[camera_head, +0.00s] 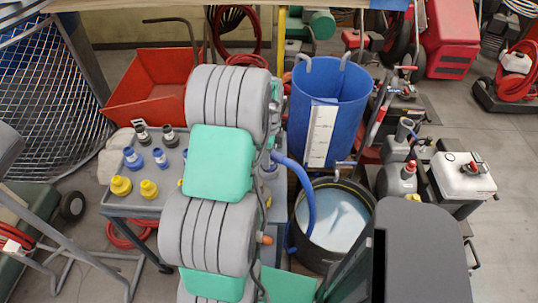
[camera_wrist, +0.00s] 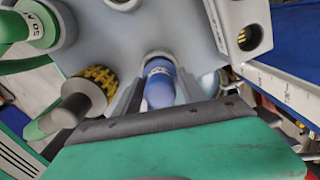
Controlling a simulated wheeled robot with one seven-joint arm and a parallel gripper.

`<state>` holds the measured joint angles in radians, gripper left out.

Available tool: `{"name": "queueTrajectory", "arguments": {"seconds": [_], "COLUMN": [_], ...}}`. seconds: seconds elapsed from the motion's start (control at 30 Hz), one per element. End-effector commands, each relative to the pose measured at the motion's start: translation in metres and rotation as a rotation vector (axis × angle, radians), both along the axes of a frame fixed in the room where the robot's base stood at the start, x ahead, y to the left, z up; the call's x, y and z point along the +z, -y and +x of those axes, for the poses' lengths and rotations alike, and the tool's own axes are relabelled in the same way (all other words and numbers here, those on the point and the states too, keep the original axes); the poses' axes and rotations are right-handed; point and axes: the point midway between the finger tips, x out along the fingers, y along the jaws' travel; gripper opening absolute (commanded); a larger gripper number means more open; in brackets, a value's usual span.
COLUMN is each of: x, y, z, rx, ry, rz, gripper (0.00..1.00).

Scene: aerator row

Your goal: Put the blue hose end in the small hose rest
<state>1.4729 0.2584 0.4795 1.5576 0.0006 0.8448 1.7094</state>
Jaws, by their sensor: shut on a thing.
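The blue hose end (camera_wrist: 160,86), with pale lettering, is between the dark fingers of my gripper (camera_wrist: 159,98) in the wrist view. The gripper is shut on it. A pale grey ring (camera_wrist: 154,56) shows at the far end of the blue piece; I cannot tell whether it is the small hose rest or whether the hose end sits inside it. In the head view the blue hose (camera_head: 306,190) arches from behind my arm down into a black tub (camera_head: 330,262). My arm hides the gripper and hose end there.
A tall blue tank (camera_head: 345,95) with a white gauge strip stands behind the tub. The grey table (camera_head: 150,203) holds blue, yellow and black fittings.

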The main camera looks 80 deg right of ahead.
Motion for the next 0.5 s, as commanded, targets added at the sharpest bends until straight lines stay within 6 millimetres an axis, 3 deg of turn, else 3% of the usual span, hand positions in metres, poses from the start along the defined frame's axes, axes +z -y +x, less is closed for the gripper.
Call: {"name": "queueTrajectory", "arguments": {"seconds": [0.5], "x": [-0.014], "y": [0.000], "z": [0.000], "rx": [0.000], "ry": [0.000], "rz": [0.000], "gripper": [0.00]}}
